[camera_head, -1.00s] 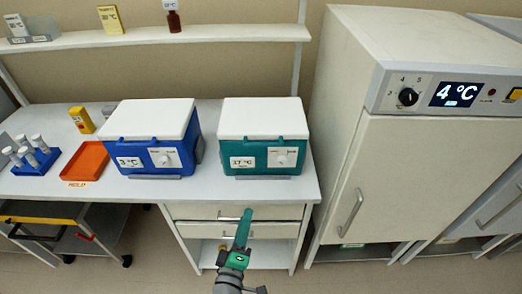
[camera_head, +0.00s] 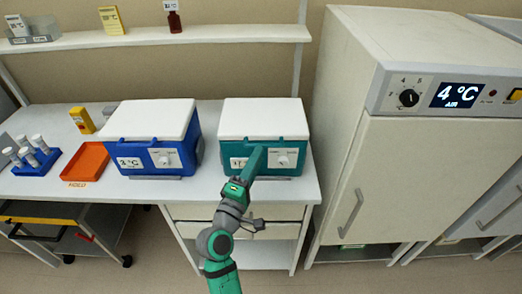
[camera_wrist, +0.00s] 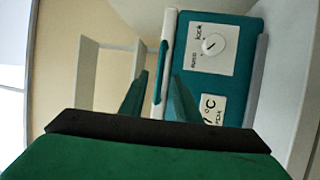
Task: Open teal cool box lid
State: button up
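The teal cool box (camera_head: 232,166) stands on the bench with its white lid (camera_head: 263,115) shut. In the wrist view the box front (camera_wrist: 225,75) appears turned sideways, with a round knob (camera_wrist: 213,44) and a partly hidden temperature label (camera_wrist: 209,110). A thin teal bar, apparently a handle (camera_wrist: 160,72), runs along the lid's front edge. My gripper (camera_wrist: 158,92) is open, with its fingers on either side of the lid edge and bar. I cannot tell whether they touch. In the head view my arm reaches up to the box front and covers part of its label.
A blue cool box (camera_head: 150,125) with a white lid stands to the left. An orange tray (camera_head: 86,162) and a blue tube rack (camera_head: 38,160) lie farther left. A tall white fridge (camera_head: 395,150) stands close on the right. A shelf (camera_head: 150,38) runs above the bench.

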jog(key=shift+x, duration=1.9)
jog(key=shift+c, duration=0.3)
grip_shut()
jog(key=shift+a+r, duration=0.1)
jog(key=shift+r, duration=0.05)
